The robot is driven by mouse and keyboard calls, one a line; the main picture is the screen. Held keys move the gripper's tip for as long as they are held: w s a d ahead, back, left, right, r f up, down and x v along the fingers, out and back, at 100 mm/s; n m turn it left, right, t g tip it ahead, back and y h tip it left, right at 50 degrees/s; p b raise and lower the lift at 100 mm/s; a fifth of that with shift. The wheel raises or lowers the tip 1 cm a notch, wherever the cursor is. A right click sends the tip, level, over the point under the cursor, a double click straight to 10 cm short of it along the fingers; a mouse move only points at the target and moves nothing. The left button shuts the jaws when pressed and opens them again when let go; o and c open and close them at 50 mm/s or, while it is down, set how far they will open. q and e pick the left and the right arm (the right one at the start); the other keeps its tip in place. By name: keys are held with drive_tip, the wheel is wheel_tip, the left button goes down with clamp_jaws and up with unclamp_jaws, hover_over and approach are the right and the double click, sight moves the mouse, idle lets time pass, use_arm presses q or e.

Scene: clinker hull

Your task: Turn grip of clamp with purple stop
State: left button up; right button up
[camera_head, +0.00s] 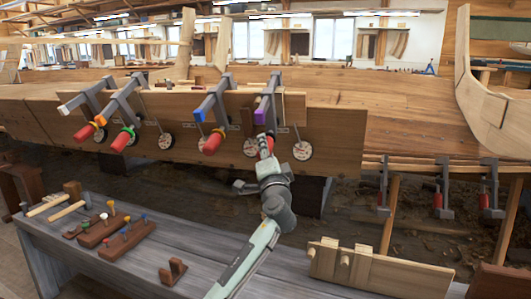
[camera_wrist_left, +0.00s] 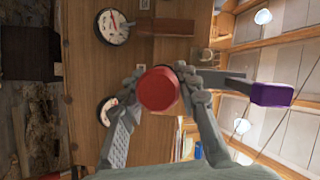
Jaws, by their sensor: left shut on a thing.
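The clamp with the purple stop (camera_head: 260,117) sits on the hull plank, rightmost of the row of clamps on it. The purple stop also shows in the left wrist view (camera_wrist_left: 272,95), to the right of the fingers. The clamp's red grip (camera_wrist_left: 159,90) faces the wrist camera. My left gripper (camera_wrist_left: 162,78) is shut on this grip, with one finger on each side. In the head view my left gripper (camera_head: 265,152) reaches up to the grip from below and partly hides it. My right gripper is not in view.
Other clamps with red grips (camera_head: 213,142) stand to the left, several round dials (camera_head: 303,150) beside them. Below, a grey bench (camera_head: 150,262) holds pegged wooden blocks (camera_head: 103,231) and mallets. More clamps (camera_head: 444,200) hang at the lower right.

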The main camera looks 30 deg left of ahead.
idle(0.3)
use_arm(q)
drive_tip(key=o, duration=1.2)
drive_tip(key=shift+c, duration=0.2)
drive_tip(key=v, duration=1.2)
